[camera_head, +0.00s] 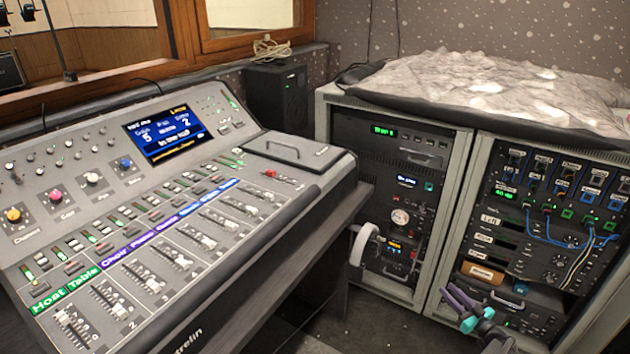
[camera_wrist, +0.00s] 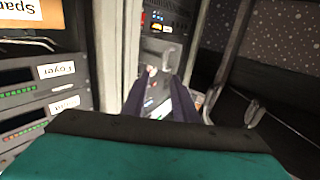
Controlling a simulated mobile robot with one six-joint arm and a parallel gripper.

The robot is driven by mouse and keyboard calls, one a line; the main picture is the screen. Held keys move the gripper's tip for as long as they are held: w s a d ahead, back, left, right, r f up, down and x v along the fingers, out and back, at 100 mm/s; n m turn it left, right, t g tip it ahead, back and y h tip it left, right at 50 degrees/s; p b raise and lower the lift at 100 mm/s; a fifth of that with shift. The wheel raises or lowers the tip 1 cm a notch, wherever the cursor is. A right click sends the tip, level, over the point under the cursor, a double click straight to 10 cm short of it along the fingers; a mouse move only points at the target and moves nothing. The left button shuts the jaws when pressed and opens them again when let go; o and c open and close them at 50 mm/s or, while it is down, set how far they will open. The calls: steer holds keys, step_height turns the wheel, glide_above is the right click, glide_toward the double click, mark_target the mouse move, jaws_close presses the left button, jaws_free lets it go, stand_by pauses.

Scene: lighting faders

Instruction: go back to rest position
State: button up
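My gripper (camera_head: 456,298), with purple fingers and a teal body, is low at the right in the head view, in front of the equipment racks. In the wrist view my gripper (camera_wrist: 158,97) has its two dark fingers apart, with nothing seen held between them. The mixing console (camera_head: 200,215) is to the left of it in the head view, with rows of faders, coloured knobs and a lit blue screen (camera_head: 168,131). The gripper is clear of the console. Most of my arm is outside the head view.
The left rack (camera_head: 400,195) and the right rack (camera_head: 556,215), with blue patch cables, stand close behind my gripper. A grey crumpled cover (camera_head: 490,88) lies on top of them. A white curved piece (camera_head: 362,243) is beside the console. Some dark floor (camera_head: 365,325) is clear.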

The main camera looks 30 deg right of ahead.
steer(key=w+a+f+n+y, duration=0.1)
steer(key=w+a+n+y, duration=0.5)
steer(key=w+a, duration=2.1)
steer(key=w+a+f+m+g+h, duration=0.15)
steer(key=w+a, duration=0.25)
steer(key=a, duration=0.9)
steer(key=w+a+f+m+g, duration=0.1)
steer(key=w+a+f+m, duration=0.15)
steer(key=a, duration=1.05)
steer(key=s+a+f+m+g+h, duration=0.1)
steer(key=s+a+f+g+h, duration=0.3)
steer(key=s+a+f+g, duration=0.5)
steer(key=s+f+m+g, duration=0.1)
steer(key=s+f+g, duration=0.15)
steer(key=s, duration=0.85)
steer(key=s+f+g, duration=0.2)
steer(key=s+g, duration=0.2)
steer(key=s, duration=0.6)
steer(key=s+a+r+n+g, duration=0.1)
steer(key=s+g, duration=0.1)
steer(key=s, duration=0.4)
steer(key=s+a+r+g, duration=0.2)
steer(key=s+g, duration=0.1)
steer(key=s, duration=0.3)
step_height(320, 180, up, 13)
steer(key=s+y+p, duration=0.1)
steer(key=p, duration=1.1)
steer(key=shift+a+p, duration=0.25)
steer(key=shift+p, duration=0.15)
